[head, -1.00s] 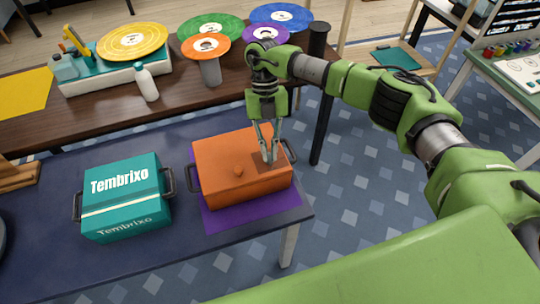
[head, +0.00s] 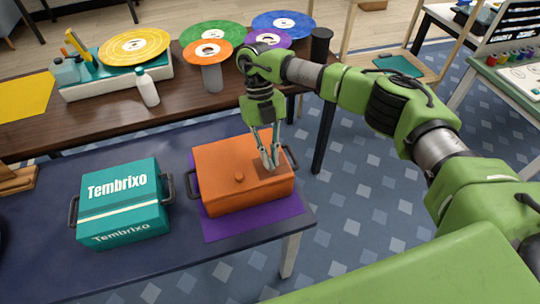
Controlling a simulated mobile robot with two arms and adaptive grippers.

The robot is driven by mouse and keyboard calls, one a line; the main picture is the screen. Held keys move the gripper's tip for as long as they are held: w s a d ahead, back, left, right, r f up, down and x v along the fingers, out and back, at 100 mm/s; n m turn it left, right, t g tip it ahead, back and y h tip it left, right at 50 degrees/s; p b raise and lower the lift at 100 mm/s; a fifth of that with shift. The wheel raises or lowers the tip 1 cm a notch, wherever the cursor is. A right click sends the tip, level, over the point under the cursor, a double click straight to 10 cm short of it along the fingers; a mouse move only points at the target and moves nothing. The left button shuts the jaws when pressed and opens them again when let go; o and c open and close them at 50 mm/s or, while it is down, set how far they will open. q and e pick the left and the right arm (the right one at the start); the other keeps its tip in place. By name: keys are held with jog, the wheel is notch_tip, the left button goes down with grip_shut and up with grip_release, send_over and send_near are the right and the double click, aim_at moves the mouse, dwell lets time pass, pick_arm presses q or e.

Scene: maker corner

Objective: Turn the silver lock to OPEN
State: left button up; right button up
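An orange box (head: 220,191) with a small round knob (head: 239,177) on top and dark side handles stands on the near table. My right gripper (head: 270,163) points down at the right part of the box's lid, its fingertips close together at the lid's surface. I cannot make out the silver lock; the fingertips cover that part of the lid. Whether they are closed on something there is too small to tell. My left gripper is not in view.
The orange box is on a purple mat (head: 225,228) near the table's right end. A teal Tembrixo box (head: 122,205) stands to its left. A white bottle (head: 148,88), a turntable and several coloured discs occupy the wooden table behind.

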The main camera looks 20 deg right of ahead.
jog(key=shift+o, duration=1.3)
jog(key=shift+r, duration=0.1)
jog(key=v, duration=1.1)
jog(key=shift+w+r, duration=0.25)
jog(key=shift+r, duration=0.1)
